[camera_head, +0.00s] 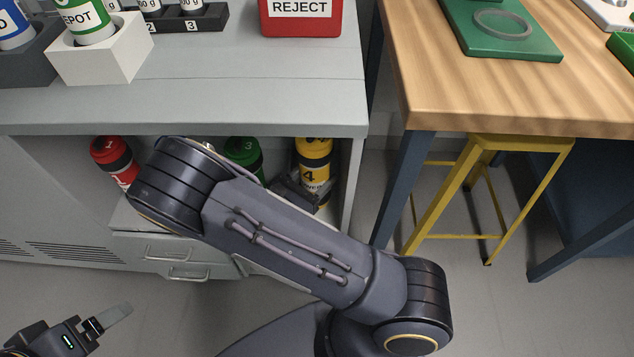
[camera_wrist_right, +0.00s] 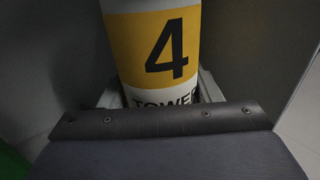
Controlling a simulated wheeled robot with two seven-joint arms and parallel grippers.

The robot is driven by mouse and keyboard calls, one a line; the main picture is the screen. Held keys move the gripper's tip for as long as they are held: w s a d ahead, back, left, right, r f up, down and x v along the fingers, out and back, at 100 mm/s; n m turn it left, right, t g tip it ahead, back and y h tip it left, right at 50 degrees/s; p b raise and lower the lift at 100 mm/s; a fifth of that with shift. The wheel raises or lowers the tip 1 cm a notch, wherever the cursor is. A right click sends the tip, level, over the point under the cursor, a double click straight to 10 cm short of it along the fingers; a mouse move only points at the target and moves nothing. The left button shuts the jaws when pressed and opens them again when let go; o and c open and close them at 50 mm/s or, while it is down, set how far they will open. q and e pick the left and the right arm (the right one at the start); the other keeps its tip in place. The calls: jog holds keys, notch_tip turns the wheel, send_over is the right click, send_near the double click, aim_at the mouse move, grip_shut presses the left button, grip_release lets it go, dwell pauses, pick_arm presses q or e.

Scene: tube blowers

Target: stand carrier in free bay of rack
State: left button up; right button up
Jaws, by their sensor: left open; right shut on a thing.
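A yellow and black carrier (camera_head: 314,160) marked 4 is upright in the open compartment under the grey bench. My right gripper (camera_head: 303,190) is shut on it low down; the right wrist view shows its yellow band and white lower part (camera_wrist_right: 160,60) close up. A red carrier (camera_head: 113,158) marked 1 leans at the left of the compartment, and a green carrier (camera_head: 243,153) marked 3 is in the middle. My right arm hides the space between them and the carrier bases. No rack bays can be made out. My left gripper (camera_head: 108,320) is open and empty, low at the left.
The grey bench top (camera_head: 240,95) overhangs the compartment, with a side wall (camera_head: 354,180) close right of the yellow carrier. Drawers (camera_head: 170,250) are below. A red REJECT bin (camera_head: 300,18) and white box (camera_head: 100,60) stand on top. A yellow stool (camera_head: 490,150) is at right.

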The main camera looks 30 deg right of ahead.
aim_at(317, 183)
notch_tip(317, 183, down, 3)
jog(key=shift+d+f+b, duration=0.1)
jog(key=shift+b, duration=0.55)
jog(key=shift+d, duration=0.1)
jog(key=shift+f, duration=0.15)
jog(key=o, duration=1)
